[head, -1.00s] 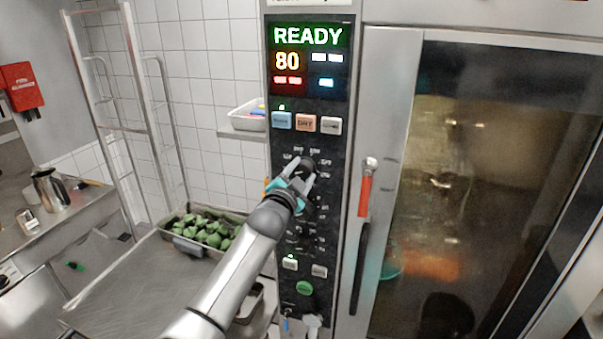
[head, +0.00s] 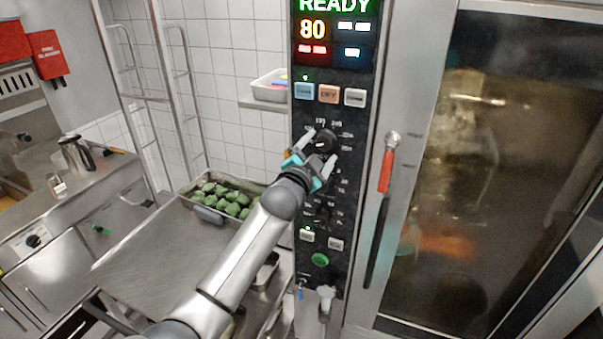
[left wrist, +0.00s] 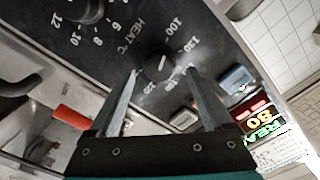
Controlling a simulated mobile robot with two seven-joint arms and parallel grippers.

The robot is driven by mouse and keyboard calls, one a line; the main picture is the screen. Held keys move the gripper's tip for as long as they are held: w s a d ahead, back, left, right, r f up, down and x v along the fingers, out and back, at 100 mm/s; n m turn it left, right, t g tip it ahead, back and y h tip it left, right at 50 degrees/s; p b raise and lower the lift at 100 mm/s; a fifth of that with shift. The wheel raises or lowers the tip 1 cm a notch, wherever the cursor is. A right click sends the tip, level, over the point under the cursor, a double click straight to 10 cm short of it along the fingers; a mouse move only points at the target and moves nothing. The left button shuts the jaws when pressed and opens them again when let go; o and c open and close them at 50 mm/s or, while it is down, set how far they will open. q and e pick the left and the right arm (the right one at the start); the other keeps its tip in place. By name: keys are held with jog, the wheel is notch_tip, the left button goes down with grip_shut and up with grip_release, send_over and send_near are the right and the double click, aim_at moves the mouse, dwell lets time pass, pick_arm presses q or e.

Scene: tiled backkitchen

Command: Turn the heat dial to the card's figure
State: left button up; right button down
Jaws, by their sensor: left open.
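The heat dial (head: 326,141) is a round black knob on the oven's black control panel, ringed with white figures. In the left wrist view the dial (left wrist: 160,67) is beside the lettering "HEAT °C", and its white mark points up and to the right; I cannot tell the exact figure. My left gripper (head: 317,152) is open, its two fingers on either side of the dial; they also show in the left wrist view (left wrist: 164,74). I cannot tell whether they touch it. The card is not visible. My right gripper is not in view.
The panel's display (head: 334,40) reads READY and 80. A second dial (left wrist: 85,8) is lower on the panel. A red-and-black door handle (head: 385,175) stands out just right of the panel. A tray of green vegetables (head: 222,203) is on the steel counter (head: 165,250) at left.

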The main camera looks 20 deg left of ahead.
pick_arm(q)
jog(key=s, duration=1.2)
jog(key=shift+s+a+b, duration=0.15)
jog(key=shift+a+b, duration=0.05)
jog(key=shift+b, duration=0.25)
